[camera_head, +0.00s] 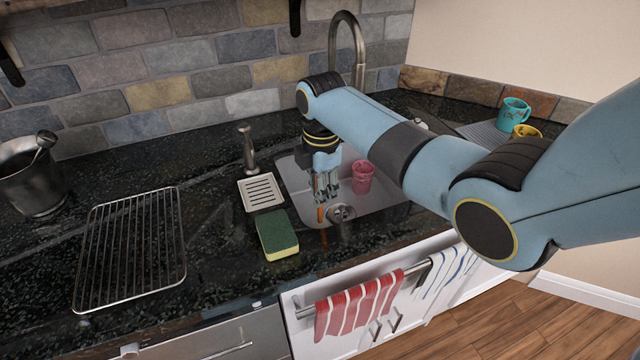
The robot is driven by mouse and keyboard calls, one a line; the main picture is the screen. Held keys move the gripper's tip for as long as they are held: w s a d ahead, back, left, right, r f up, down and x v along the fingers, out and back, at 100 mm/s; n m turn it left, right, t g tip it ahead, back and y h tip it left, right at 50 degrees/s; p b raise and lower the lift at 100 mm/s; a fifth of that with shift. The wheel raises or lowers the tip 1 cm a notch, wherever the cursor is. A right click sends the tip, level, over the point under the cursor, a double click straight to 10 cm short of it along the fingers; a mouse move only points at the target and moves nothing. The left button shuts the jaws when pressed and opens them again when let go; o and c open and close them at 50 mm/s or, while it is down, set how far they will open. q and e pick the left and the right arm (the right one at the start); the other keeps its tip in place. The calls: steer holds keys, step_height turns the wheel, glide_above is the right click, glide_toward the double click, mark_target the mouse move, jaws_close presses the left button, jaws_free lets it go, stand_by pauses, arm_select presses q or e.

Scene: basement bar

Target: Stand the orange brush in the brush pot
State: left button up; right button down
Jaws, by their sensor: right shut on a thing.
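My right gripper (326,192) points down over the front left part of the sink (385,215). It is shut on the orange brush (320,214), which shows only as a small orange piece below the fingers. The gripper hides the rest of the brush. A pink cup (362,177) stands in the sink just right of the gripper. A steel pot (32,182) with a utensil in it stands on the counter at far left. I cannot tell which vessel is the brush pot. My left gripper is not in view.
A green and yellow sponge (277,235) and a soap dish (260,192) sit left of the sink. A wire rack (132,250) lies farther left. A tall faucet (347,40) rises behind. Teal (513,114) and yellow (527,131) mugs stand at back right.

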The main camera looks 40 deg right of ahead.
mark_target(320, 209)
steer(key=shift+f+b, duration=1.85)
steer(key=shift+f, duration=1.4)
steer(key=c, duration=1.2)
jaws_free()
steer(key=shift+w+r, duration=0.1)
steer(key=shift+r, duration=0.2)
step_height(320, 209, up, 12)
steer(key=shift+f, duration=0.25)
steer(key=shift+s, duration=0.2)
